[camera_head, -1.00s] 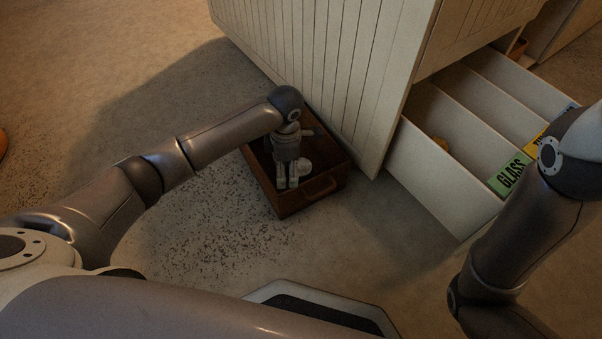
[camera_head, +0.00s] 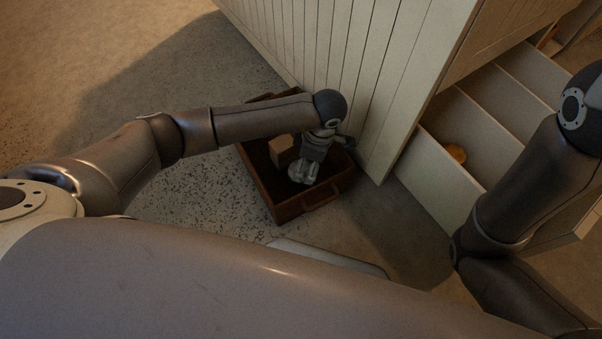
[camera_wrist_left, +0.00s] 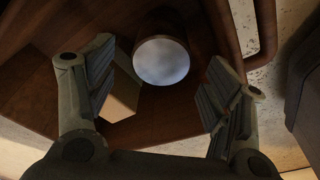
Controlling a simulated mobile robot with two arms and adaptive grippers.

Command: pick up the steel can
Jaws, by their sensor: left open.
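The steel can (camera_wrist_left: 162,60) shows in the left wrist view as a pale round end, inside the brown wooden crate (camera_wrist_left: 40,95). My left gripper (camera_wrist_left: 165,95) is open, with one finger on each side of the can in that view and gaps between them and it. In the head view my left gripper (camera_head: 304,172) reaches down into the crate (camera_head: 290,210) and mostly hides the can. My right arm is at the right edge of the head view, but its gripper is out of frame.
A tan box (camera_head: 283,150) is in the crate; it also shows beside the left finger in the wrist view (camera_wrist_left: 122,98). A white panelled cabinet (camera_head: 340,70) stands right behind the crate. Its open drawer (camera_head: 430,185) holds an orange-brown item (camera_head: 456,153). Speckled floor is clear to the left.

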